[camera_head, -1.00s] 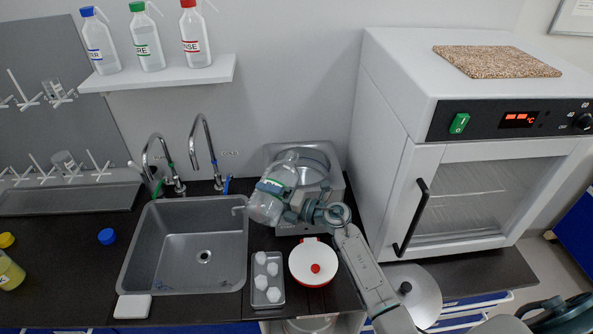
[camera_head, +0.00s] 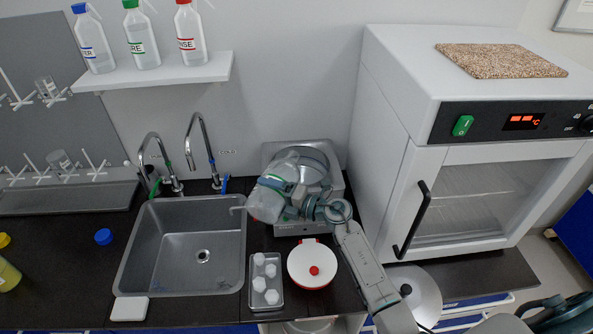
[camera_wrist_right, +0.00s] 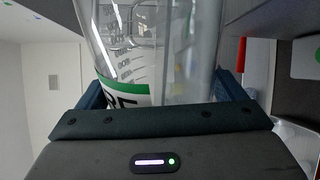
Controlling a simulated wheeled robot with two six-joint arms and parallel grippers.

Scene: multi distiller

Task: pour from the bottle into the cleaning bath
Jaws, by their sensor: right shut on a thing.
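My right gripper (camera_head: 296,204) is shut on a clear bottle (camera_head: 268,203) with a green-banded label. The bottle is tilted and held in front of and partly over the left side of a steel unit with a round basin (camera_head: 310,160), which looks like the cleaning bath. The bottle hides part of the unit's left side. In the right wrist view the clear bottle (camera_wrist_right: 182,70) stands between the jaws, its green band and printed scale showing. I cannot tell whether liquid is leaving it. My left gripper is not in view.
A sink (camera_head: 190,250) with two taps lies left. A tray with white pieces (camera_head: 266,282) and a white-and-red lidded pot (camera_head: 311,263) stand in front. A large white oven (camera_head: 450,150) blocks the right. Several bottles stand on a shelf (camera_head: 160,77).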

